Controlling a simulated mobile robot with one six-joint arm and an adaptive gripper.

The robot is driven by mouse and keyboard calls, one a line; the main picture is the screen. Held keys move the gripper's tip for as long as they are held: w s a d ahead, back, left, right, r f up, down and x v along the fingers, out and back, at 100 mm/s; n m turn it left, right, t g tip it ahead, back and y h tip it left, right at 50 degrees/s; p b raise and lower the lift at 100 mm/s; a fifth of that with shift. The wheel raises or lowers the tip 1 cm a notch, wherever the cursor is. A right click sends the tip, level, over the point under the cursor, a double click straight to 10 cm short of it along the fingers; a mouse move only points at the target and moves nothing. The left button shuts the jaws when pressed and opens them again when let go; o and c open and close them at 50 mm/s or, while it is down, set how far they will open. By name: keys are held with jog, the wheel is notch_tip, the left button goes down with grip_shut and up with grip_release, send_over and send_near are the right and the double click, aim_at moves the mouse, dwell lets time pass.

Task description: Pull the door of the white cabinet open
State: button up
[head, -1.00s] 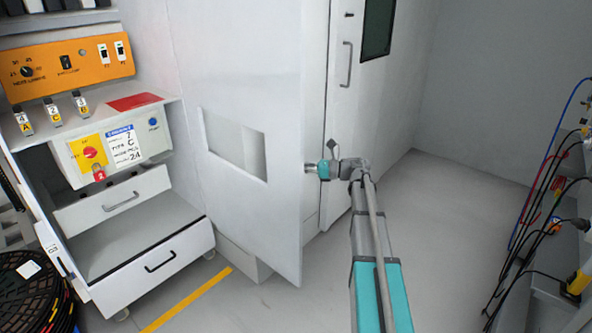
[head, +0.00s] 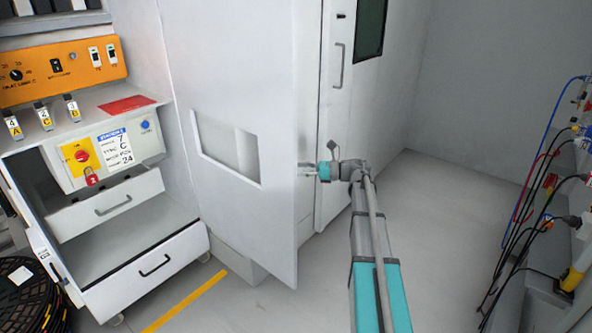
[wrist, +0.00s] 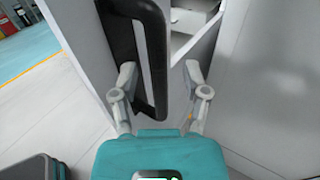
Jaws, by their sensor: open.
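The white cabinet door (head: 225,225) stands ajar in the head view, a tall white panel with a rectangular cutout. Its free edge faces right, towards my gripper (head: 306,171). The white cabinet (head: 235,258) shows behind and below the door. In the wrist view my gripper (wrist: 160,72) is open, with one finger on each side of a black bar handle (wrist: 157,85). The fingers look apart from the handle, though light contact cannot be ruled out. In the head view the handle is hidden and the fingertips are partly hidden by the door's edge.
A cart (head: 175,247) with drawers and an orange control panel (head: 60,72) stands left. A black reel (head: 25,295) lies at lower left. Cables (head: 545,180) hang at the right. The floor (head: 440,230) between my arm and the cables is clear.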

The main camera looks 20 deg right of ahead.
jog(key=v, duration=0.9)
jog(key=shift+s+d, duration=0.25)
jog(key=shift+d, duration=0.05)
jog(key=shift+s, duration=0.1)
